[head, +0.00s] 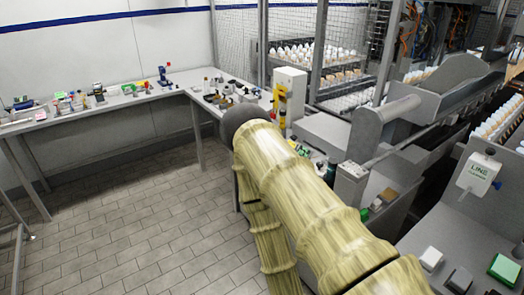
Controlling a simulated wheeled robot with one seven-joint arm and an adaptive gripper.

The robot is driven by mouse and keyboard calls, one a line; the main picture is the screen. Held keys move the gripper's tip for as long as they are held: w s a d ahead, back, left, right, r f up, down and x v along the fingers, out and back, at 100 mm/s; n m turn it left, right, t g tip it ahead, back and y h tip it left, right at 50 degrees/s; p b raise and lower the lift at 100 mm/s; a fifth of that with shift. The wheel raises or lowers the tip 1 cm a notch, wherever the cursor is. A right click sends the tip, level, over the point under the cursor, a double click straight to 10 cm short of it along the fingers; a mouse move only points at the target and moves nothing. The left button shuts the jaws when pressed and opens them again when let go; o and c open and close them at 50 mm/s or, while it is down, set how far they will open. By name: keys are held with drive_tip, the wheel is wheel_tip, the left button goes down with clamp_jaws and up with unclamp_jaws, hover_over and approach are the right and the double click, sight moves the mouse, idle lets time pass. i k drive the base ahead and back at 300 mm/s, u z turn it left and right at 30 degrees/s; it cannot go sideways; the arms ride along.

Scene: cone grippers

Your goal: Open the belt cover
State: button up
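I cannot tell for sure which part is the belt cover. A grey, curved, hood-like metal piece (450,84) lies over the conveyor machine at the upper right in the head view. A grey rounded cylinder-shaped housing (388,124) is just left of and below it. Whether either is open or shut is not clear. My arm, in a pale yellow ribbed sleeve, rises from the bottom right to a dark rounded joint and folds back down. My gripper is out of the picture, and my arm hides part of the machine's near side.
A long grey workbench (110,103) with small tools runs along the left wall. Egg trays (318,55) stand behind a mesh fence. A sign reading "LINE" (478,172) and several push-buttons (431,258) are at the right. The tiled floor (140,225) at left is clear.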

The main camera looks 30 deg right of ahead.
sight(329, 136)
drive_tip(key=u, duration=0.45)
drive_tip(key=k, duration=0.65)
drive_tip(key=u, duration=0.6)
drive_tip(key=i, duration=1.55)
drive_tip(key=z, duration=0.5)
drive_tip(key=i, duration=1.5)
drive_tip(key=z, duration=1.65)
drive_tip(key=i, duration=0.75)
drive_tip(key=z, duration=0.9)
